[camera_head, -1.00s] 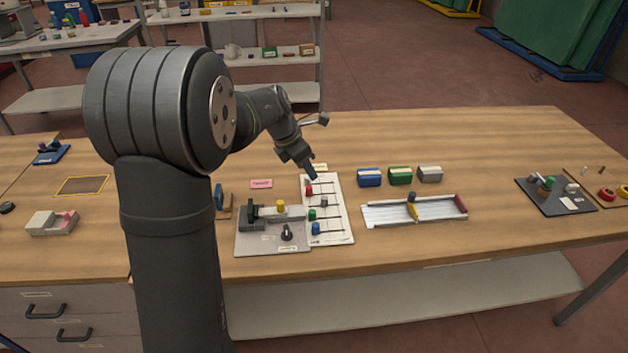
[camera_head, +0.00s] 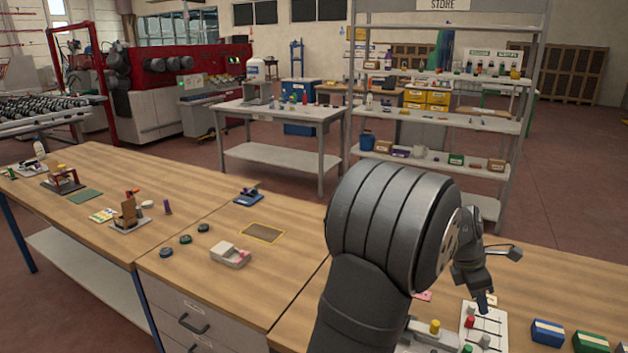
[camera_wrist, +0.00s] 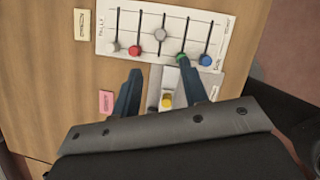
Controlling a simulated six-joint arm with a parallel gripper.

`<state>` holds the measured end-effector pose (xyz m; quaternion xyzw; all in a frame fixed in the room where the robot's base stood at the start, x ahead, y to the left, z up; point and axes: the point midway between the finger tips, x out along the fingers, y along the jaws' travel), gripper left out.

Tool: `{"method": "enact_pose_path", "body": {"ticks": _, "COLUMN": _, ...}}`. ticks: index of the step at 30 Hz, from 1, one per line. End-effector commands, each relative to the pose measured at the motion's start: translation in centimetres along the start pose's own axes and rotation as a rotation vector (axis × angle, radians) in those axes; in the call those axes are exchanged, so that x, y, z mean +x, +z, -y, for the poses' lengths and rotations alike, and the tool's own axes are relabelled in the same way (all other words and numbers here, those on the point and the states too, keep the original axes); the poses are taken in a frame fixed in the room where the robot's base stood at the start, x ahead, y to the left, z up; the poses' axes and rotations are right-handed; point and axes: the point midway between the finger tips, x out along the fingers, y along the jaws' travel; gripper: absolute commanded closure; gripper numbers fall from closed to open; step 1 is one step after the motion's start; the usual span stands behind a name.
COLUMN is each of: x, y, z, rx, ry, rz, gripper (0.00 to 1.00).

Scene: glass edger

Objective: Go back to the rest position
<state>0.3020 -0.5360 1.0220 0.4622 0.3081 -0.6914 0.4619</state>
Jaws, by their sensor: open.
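My gripper (camera_wrist: 160,70) is open, its two dark fingers apart with nothing held between them. In the head view my gripper (camera_head: 484,302) points down over the far end of a white slider board (camera_head: 498,318). In the wrist view the board (camera_wrist: 128,28) lies ahead of the fingertips, with grey, red, green and blue knobs on its slots. I cannot tell the exact height of the fingertips over the bench.
Blue (camera_head: 547,333) and green (camera_head: 590,342) boxes stand right of the board. A pink label (camera_wrist: 107,101) and a cream label (camera_wrist: 81,24) lie on the wood. A pale block (camera_head: 230,256) sits on the left bench. A store shelf (camera_head: 440,120) stands behind the bench.

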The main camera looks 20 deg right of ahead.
Motion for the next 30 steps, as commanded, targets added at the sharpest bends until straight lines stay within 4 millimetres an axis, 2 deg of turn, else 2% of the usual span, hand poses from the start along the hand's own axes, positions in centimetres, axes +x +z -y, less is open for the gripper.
{"method": "enact_pose_path", "body": {"ticks": 1, "x": 1.2, "y": -0.1, "z": 0.1, "rx": 0.0, "ry": -0.005, "rz": -0.003, "gripper": 0.6}}
{"method": "enact_pose_path", "body": {"ticks": 9, "x": 6.7, "y": -0.1, "z": 0.1, "rx": -0.002, "ry": -0.005, "rz": -0.002, "gripper": 0.6}}
{"method": "enact_pose_path", "body": {"ticks": 18, "x": 11.9, "y": 0.0, "z": 0.1, "rx": -0.001, "ry": -0.003, "rz": -0.001, "gripper": 0.6}}
{"method": "enact_pose_path", "body": {"ticks": 24, "x": 13.6, "y": 0.0, "z": 0.0, "rx": -0.001, "ry": -0.001, "rz": 0.0, "gripper": 0.6}}
{"method": "enact_pose_path", "body": {"ticks": 30, "x": 13.8, "y": 0.0, "z": 0.0, "rx": -0.001, "ry": 0.0, "rz": 0.0, "gripper": 0.6}}
